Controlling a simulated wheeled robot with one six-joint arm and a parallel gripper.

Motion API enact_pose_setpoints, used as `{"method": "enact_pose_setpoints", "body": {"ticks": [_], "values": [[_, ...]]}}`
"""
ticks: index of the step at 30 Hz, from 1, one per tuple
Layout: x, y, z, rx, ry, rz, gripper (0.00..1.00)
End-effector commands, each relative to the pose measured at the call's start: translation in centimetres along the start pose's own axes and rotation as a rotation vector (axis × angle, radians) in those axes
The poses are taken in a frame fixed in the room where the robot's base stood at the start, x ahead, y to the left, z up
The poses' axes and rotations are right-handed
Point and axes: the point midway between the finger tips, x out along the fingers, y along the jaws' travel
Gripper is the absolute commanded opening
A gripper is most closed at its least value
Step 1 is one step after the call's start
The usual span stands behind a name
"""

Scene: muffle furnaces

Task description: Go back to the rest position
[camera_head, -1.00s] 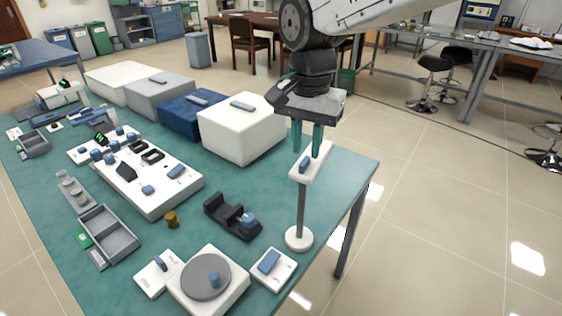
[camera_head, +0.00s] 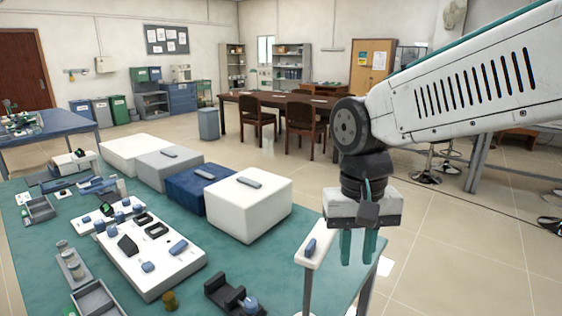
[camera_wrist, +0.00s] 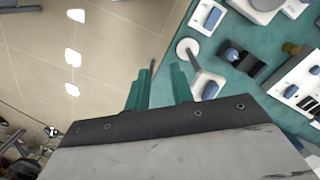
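My gripper (camera_head: 358,247) hangs pointing down at the right edge of the green table (camera_head: 60,215), beside a white stand with a blue piece (camera_head: 311,247) on its top. Its two teal fingers are apart, with nothing visible between them. My arm reaches in from the upper right of the head view.
Box-shaped units, including a white one (camera_head: 249,205), line the table's back. A white panel (camera_head: 150,262) with blue knobs lies in front of them. A dark holder (camera_head: 232,296) is near the front. Open floor lies right of the table; chairs and a brown table stand behind.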

Motion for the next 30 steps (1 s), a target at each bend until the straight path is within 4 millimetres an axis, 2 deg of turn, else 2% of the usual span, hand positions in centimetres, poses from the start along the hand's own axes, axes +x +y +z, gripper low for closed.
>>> {"method": "enact_pose_setpoints", "body": {"ticks": [1, 6, 9, 12, 15, 19, 30], "values": [[0.0, 1.9, 1.4, -0.029, 0.007, -0.005, 0.24], [0.8, 7.6, 6.6, -0.126, 0.037, -0.017, 0.24], [1.4, 10.2, 9.5, -0.135, 0.067, -0.021, 0.24], [2.0, 12.0, 11.7, -0.099, 0.102, -0.023, 0.24], [2.0, 13.1, 12.9, -0.043, 0.137, -0.025, 0.24], [1.5, 13.9, 13.2, 0.0, 0.174, -0.024, 0.24], [1.4, 14.1, 13.3, 0.006, 0.177, -0.024, 0.24]]}}
